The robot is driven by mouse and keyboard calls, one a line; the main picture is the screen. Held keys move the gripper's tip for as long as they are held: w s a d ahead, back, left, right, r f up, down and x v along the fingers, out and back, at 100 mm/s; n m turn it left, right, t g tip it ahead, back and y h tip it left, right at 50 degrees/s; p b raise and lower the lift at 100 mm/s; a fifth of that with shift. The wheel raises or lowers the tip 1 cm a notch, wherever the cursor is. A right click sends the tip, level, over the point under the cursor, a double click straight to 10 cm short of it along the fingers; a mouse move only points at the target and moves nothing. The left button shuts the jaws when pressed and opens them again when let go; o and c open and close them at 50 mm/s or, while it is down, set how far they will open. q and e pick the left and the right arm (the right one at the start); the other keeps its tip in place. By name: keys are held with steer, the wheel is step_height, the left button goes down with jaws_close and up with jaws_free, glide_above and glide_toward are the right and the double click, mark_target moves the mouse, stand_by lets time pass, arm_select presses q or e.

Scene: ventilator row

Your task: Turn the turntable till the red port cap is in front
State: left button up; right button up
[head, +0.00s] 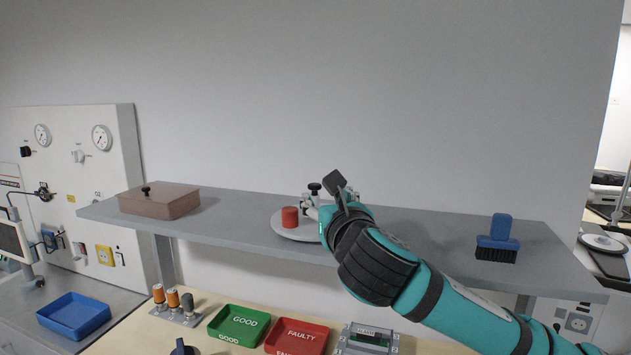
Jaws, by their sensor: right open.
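The turntable (300,236) is a pale round disc on the grey shelf, its right side hidden behind my right arm. The red port cap (290,217) is a short red cylinder on the visible left part of the disc. A pale fitting with a black knob (314,188) stands behind and right of the cap. My right gripper (338,187) is open at the turntable's right side, close to that fitting. Whether it touches the fitting or the disc cannot be told. One finger pad shows clearly; the rest is partly hidden. My left gripper is out of view.
The shelf (225,222) also holds a brown lidded box (160,203) at left and a blue brush (497,237) at right. Below are a green GOOD tray (236,322), a red FAULTY tray (297,336) and a blue tray (73,316). A wall stands behind.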

mark_target(316, 187)
steer(key=p+x, duration=0.1)
steer(key=x, duration=0.5)
steer(key=shift+r, duration=0.15)
steer(key=shift+w+a+p, duration=0.15)
steer(key=shift+w+p, duration=0.2)
steer(key=shift+w, duration=0.3)
steer(key=shift+s, duration=0.1)
steer(key=shift+c, duration=0.4)
jaws_close()
